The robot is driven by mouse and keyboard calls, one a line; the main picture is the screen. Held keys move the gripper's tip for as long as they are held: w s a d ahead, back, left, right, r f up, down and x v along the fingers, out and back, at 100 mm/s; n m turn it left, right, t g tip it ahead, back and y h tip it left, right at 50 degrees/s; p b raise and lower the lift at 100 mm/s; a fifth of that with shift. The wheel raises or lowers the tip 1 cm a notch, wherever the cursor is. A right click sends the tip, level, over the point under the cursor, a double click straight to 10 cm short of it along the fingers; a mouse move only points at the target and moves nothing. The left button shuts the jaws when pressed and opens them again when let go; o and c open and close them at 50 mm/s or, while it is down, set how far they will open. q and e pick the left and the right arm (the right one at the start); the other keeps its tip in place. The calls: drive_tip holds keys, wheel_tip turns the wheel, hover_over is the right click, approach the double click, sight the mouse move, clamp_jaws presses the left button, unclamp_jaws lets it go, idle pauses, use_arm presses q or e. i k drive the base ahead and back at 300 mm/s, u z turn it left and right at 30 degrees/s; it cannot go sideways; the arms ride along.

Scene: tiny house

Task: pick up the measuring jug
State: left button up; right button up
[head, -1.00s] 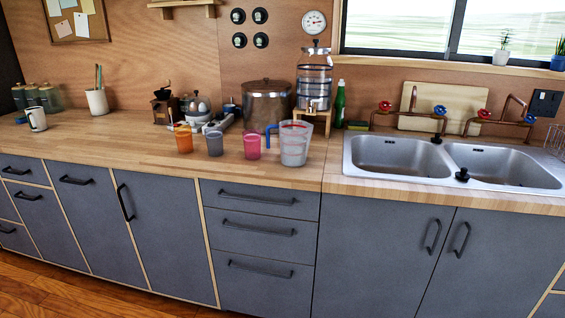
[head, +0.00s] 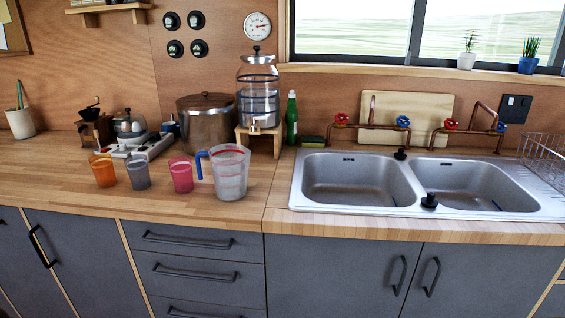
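The measuring jug (head: 230,174) stands upright on the wooden counter in the head view, left of the sink. It is clear, with a red line near its rim and a blue handle (head: 199,165) on its left side. Nothing touches it that I can see. Neither of my grippers is in view.
A pink cup (head: 181,176), a grey cup (head: 138,174) and an orange cup (head: 103,171) stand in a row left of the jug. Behind are a lidded pot (head: 206,124) and a glass dispenser (head: 258,95) on a wooden stand. The double sink (head: 358,182) lies to the right. Counter in front of the jug is clear.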

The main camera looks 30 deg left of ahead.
sight(230, 161)
drive_tip(key=u, duration=0.35)
drive_tip(key=i, duration=0.95)
drive_tip(key=u, duration=0.65)
